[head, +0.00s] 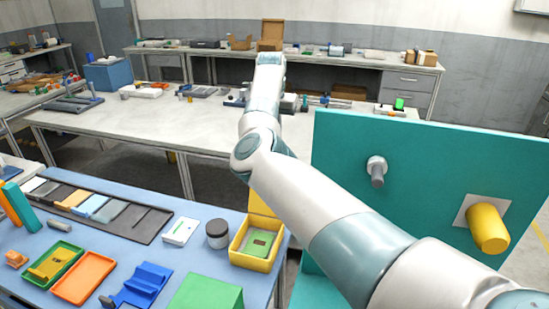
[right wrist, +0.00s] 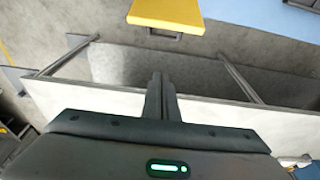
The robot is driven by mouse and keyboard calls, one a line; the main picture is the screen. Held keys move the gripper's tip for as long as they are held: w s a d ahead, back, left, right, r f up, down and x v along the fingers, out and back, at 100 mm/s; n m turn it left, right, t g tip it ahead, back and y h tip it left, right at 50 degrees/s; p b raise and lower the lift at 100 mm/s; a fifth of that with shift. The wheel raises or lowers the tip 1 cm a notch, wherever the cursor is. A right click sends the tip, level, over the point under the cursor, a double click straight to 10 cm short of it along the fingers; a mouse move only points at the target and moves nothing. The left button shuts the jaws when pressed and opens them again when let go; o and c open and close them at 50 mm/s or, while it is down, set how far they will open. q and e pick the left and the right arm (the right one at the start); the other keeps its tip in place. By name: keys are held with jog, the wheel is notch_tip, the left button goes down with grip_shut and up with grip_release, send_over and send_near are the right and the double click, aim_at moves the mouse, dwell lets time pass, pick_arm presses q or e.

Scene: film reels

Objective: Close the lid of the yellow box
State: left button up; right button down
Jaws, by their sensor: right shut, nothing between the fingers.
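The yellow box (head: 237,256) stands at the right edge of the blue table in the head view, with a green piece bearing a brown patch inside. Its lid (head: 263,203) stands up open at the back of the box, partly covered by my right arm. In the right wrist view, a yellow panel with a dark handle-like part, likely the lid (right wrist: 168,12), shows at the top. My right gripper (right wrist: 161,80) is shut and empty, its fingertips apart from the panel. In the head view it cannot be made out behind my arm. My left gripper is not in view.
A dark jar (head: 217,234) stands just left of the box, and a green block (head: 206,293) is in front. Trays and a dark rack (head: 140,222) fill the rest of the blue table (head: 200,262). A teal panel (head: 430,150) with pegs stands at right.

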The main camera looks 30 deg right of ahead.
jog(key=p+x, duration=0.3)
jog(key=x, duration=0.6)
jog(key=s+a+p, duration=0.2)
jog(key=a+p, duration=0.1)
jog(key=shift+s+f, duration=0.1)
jog(key=shift+s, duration=0.25)
dwell(0.6)
dwell(0.4)
